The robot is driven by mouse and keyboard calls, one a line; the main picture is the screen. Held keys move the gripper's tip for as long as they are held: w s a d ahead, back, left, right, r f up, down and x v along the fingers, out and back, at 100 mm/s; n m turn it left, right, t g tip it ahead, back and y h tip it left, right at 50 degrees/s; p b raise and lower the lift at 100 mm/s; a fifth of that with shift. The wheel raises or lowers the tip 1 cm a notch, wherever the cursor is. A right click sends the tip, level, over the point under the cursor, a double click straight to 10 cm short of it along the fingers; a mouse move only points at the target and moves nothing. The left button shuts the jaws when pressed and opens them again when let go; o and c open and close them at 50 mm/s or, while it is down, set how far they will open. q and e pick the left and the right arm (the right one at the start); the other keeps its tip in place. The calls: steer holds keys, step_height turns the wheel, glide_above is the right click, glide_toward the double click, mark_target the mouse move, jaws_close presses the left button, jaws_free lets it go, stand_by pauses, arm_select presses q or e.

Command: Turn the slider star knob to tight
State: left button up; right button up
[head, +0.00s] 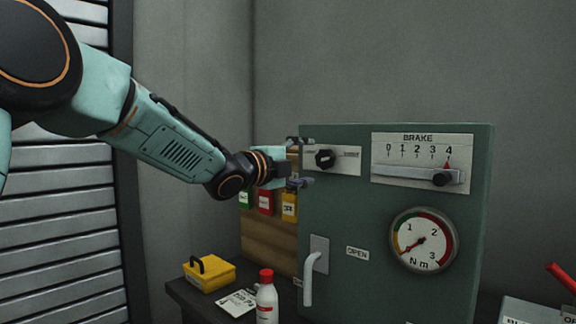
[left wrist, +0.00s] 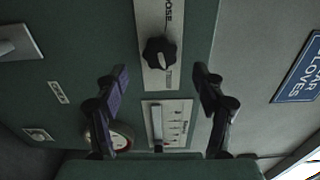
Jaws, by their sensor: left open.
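The black star knob (head: 325,158) sits on a white label plate (head: 348,163) at the upper left of the green panel (head: 340,220). In the left wrist view the knob (left wrist: 159,52) shows lobed edges, with part of the word LOOSE above it. My left gripper (head: 300,162) is open and empty, just left of the knob in the head view. In the left wrist view its two fingers (left wrist: 160,72) are spread on either side of the knob's line, apart from it. My right gripper is not in view.
Right of the knob is the BRAKE scale (head: 420,150) with a slider handle (head: 440,179) near 4. Below are a round Nm gauge (head: 423,241) and a white lever (head: 309,280). A yellow box (head: 209,274) and a red-capped bottle (head: 267,298) stand on the bench at lower left.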

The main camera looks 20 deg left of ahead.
arm_select(q)
steer(key=v, duration=0.5)
steer(key=shift+s+a, duration=0.1)
steer(key=shift+s, duration=0.2)
